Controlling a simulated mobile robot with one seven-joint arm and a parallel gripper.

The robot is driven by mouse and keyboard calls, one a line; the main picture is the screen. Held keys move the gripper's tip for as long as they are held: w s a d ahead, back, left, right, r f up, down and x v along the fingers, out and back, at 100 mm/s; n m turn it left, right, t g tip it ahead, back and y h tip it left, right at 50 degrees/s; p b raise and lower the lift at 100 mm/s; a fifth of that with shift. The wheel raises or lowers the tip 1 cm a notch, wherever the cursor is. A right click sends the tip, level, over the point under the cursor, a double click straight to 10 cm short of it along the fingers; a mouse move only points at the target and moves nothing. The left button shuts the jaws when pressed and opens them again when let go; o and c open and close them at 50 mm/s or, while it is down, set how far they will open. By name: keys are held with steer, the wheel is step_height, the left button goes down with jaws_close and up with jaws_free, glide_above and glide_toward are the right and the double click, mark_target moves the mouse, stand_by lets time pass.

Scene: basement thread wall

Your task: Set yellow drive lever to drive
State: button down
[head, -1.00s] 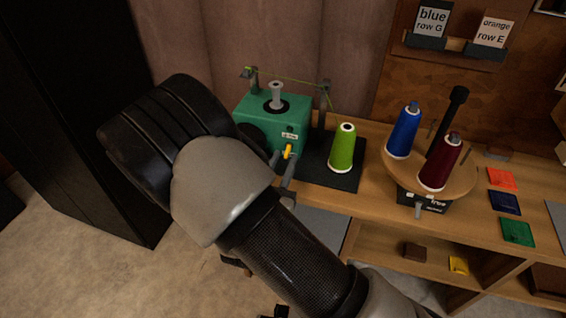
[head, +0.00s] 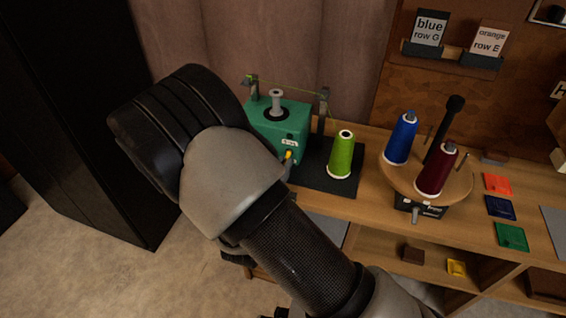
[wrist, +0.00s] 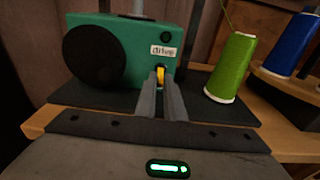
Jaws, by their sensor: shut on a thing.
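The yellow drive lever (wrist: 160,75) is on the front of the green winder box (wrist: 115,50), below a white label reading "drive". In the wrist view my gripper (wrist: 161,84) has its two grey fingers around the lever, shut on it; the lever's yellow part shows between the fingertips. In the head view the yellow lever (head: 288,155) shows at the box's front, partly beside my arm, and the green box (head: 280,125) is partly hidden by my arm. The fingertips are mostly hidden there.
A lime green thread cone (head: 341,155) stands on the dark mat right of the box. Blue (head: 402,138) and dark red (head: 436,170) cones stand on a round wooden turntable (head: 455,185). Coloured cards (head: 497,184) lie further right. A black cabinet (head: 85,110) is at left.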

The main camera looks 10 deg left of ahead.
mark_target(288, 155)
steer(key=r+g+p, duration=0.1)
steer(key=r+p, duration=0.1)
steer(key=p, duration=0.1)
steer(key=shift+g, duration=0.3)
steer(key=g+p, duration=0.1)
steer(key=p, duration=0.1)
steer(key=r+g+p, duration=0.1)
steer(key=p, duration=0.1)
steer(key=shift+w+g+y, duration=0.1)
steer(key=shift+g+y, duration=0.2)
steer(key=g+p, duration=0.1)
steer(key=p, duration=0.1)
steer(key=r+g+p, duration=0.1)
steer(key=g+p, duration=0.1)
steer(key=p, duration=0.1)
steer(key=shift+w+r+y, duration=0.15)
steer(key=shift+w+y, duration=0.15)
steer(key=shift+w, duration=0.05)
steer(key=shift+w+g+p, duration=0.15)
steer(key=shift+g+p, duration=0.65)
steer(key=shift+p, duration=0.05)
steer(key=c, duration=1.8)
jaws_free()
steer(key=shift+c, duration=0.2)
